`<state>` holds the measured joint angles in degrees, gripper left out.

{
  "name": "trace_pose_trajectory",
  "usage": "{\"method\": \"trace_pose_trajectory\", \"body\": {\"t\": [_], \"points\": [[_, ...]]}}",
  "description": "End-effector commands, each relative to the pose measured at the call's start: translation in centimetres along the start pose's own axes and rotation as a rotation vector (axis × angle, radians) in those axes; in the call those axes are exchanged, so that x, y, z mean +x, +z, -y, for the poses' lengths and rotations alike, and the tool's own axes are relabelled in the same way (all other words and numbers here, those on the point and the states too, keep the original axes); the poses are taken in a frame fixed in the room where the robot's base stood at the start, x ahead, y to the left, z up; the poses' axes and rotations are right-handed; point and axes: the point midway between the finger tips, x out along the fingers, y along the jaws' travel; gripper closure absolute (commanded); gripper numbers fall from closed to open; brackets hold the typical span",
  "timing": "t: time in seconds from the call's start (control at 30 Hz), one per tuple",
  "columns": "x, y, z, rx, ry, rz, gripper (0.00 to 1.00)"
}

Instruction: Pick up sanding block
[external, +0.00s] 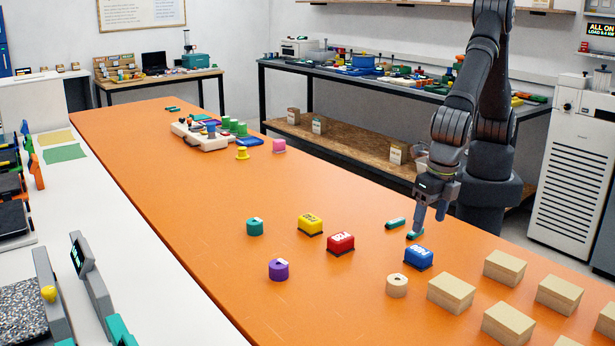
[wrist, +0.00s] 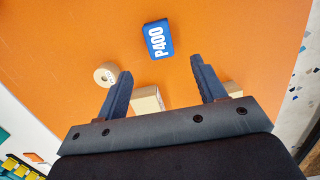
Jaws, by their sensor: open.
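Three sanding blocks stand apart on the orange table: a blue one (external: 418,258), a red one (external: 341,243) and a yellow one (external: 310,224). My gripper (external: 430,217) is open and empty, pointing down above the table, behind the blue block in the external view. It also shows in the wrist view (wrist: 160,65). Nothing lies between its fingers at the tips. The red and yellow blocks are not in the wrist view.
A tan roll (external: 397,286) stands near the blue block; purple (external: 278,270) and teal (external: 255,227) rolls lie farther left. Several cardboard boxes (external: 451,292) fill the near right. The orange table's (external: 190,200) middle left is clear.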

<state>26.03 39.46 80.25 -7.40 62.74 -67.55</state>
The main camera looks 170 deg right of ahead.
Motion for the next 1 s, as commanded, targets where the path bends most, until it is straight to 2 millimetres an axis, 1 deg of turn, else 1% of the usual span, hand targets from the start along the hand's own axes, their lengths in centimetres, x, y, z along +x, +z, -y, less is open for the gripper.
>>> {"method": "trace_pose_trajectory", "body": {"t": [0.03, 0.1, 0.2, 0.3, 0.47, 0.53, 0.7, 0.8, 1.0], "points": [[1.3, 0.0, 0.1, 0.000, -0.005, 0.002, 0.36], [2.6, 0.0, 0.1, 0.000, -0.004, 0.001, 0.36], [4.0, 0.0, 0.0, 0.000, -0.003, 0.001, 0.36], [4.9, 0.0, 0.0, 0.000, -0.002, 0.000, 0.36], [5.5, 0.1, 0.0, 0.001, -0.002, 0.000, 0.36], [6.2, 0.2, 0.0, 0.001, -0.002, 0.000, 0.36], [8.8, 0.5, 0.0, 0.001, -0.004, 0.001, 0.36], [10.0, 0.5, -0.1, 0.001, -0.003, 0.001, 0.36], [10.2, 0.5, -0.1, 0.002, -0.002, 0.000, 0.36]]}}
